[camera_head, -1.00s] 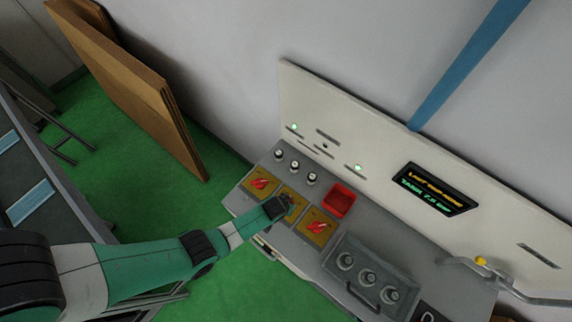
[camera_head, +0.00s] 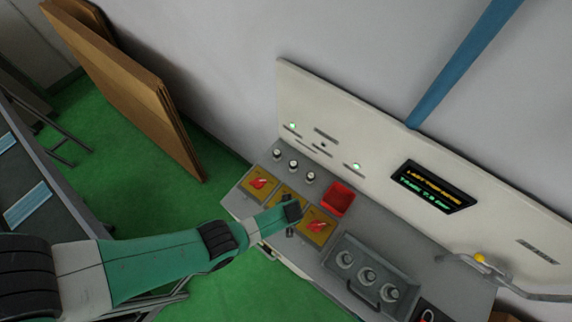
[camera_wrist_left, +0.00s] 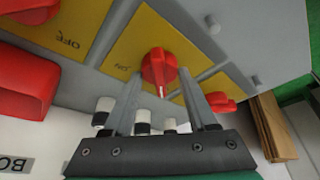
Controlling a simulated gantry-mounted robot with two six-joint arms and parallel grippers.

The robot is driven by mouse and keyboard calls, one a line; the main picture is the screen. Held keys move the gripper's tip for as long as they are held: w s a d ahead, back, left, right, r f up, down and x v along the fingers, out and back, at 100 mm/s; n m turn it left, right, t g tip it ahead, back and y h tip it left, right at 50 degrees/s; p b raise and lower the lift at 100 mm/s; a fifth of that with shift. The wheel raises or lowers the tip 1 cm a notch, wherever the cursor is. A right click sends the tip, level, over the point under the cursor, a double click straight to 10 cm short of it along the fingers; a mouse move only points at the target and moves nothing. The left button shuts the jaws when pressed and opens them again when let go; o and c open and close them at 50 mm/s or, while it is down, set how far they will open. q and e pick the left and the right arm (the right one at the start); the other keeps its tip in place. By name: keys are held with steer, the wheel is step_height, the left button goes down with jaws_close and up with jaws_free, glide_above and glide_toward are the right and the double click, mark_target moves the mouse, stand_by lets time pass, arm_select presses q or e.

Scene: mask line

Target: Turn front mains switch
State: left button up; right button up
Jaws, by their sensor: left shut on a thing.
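Three yellow plates with red rotary switches sit in a row on the grey console. My left gripper (camera_head: 291,215) is over the middle plate (camera_head: 285,194) and hides its switch in the head view. In the left wrist view its fingers (camera_wrist_left: 161,76) are shut on the red switch knob (camera_wrist_left: 158,66), one on each side. "ON" is legible on this plate, upside down in the picture. The neighbouring switches (camera_head: 258,183) and (camera_head: 317,226) are untouched by my gripper. My right gripper is not in view.
A lit display (camera_head: 434,187) is on the upright panel. Brown boards (camera_head: 125,95) lean at the left.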

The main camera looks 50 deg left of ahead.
arm_select(q)
steer(key=shift+s, duration=0.1)
steer(key=o, duration=1.4)
steer(key=shift+c, duration=0.2)
steer(key=shift+r, duration=0.1)
steer(key=p+v, duration=1.1)
steer(key=p, duration=0.1)
steer(key=shift+r, duration=0.2)
